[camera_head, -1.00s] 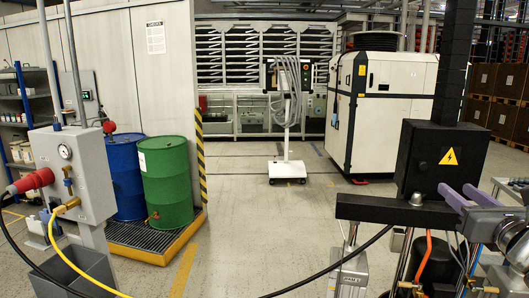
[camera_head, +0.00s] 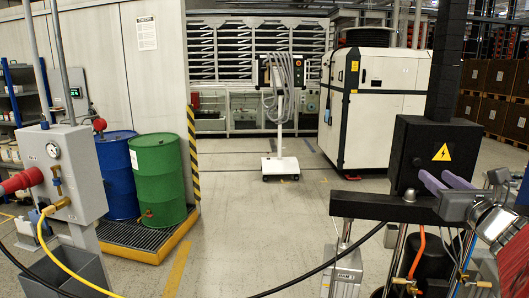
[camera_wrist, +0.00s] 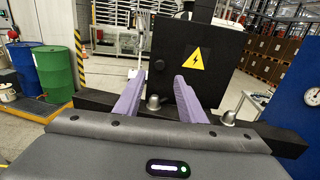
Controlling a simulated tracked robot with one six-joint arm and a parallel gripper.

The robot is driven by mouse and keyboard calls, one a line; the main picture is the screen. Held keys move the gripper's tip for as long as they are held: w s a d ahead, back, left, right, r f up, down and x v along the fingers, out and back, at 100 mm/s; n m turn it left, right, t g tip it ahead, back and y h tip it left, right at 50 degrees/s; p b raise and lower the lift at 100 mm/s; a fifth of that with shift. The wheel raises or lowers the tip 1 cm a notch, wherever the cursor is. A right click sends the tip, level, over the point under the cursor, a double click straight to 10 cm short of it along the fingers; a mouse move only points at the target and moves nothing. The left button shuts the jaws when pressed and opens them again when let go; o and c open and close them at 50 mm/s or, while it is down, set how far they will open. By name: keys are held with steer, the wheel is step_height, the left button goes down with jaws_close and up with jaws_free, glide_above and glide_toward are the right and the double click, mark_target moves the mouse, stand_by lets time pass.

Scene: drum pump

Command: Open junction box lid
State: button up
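The junction box (camera_head: 434,158) is a black box with a yellow lightning triangle on its front, standing on a black beam at the right of the head view. Its front face (camera_wrist: 222,78) fills the upper middle of the wrist view and looks closed, with a small round knob (camera_wrist: 159,65) near its left side. My gripper (camera_head: 431,174) has two purple fingers held apart in front of the box's lower front. In the wrist view my gripper (camera_wrist: 158,83) is open and empty, the knob showing between and beyond the fingertips. Contact with the box cannot be told.
The black beam (camera_head: 375,205) runs under the box, with metal fittings on it. A grey valve panel (camera_head: 58,165) with yellow and black hoses stands at the left. Blue (camera_head: 117,175) and green (camera_head: 158,180) drums stand on a yellow-edged tray.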

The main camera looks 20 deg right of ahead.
mark_target(418, 162)
steer(key=x, duration=0.9)
steer(key=shift+w+d, duration=0.1)
steer(key=shift+w, duration=0.2)
steer(key=shift+c, duration=0.6)
jaws_close()
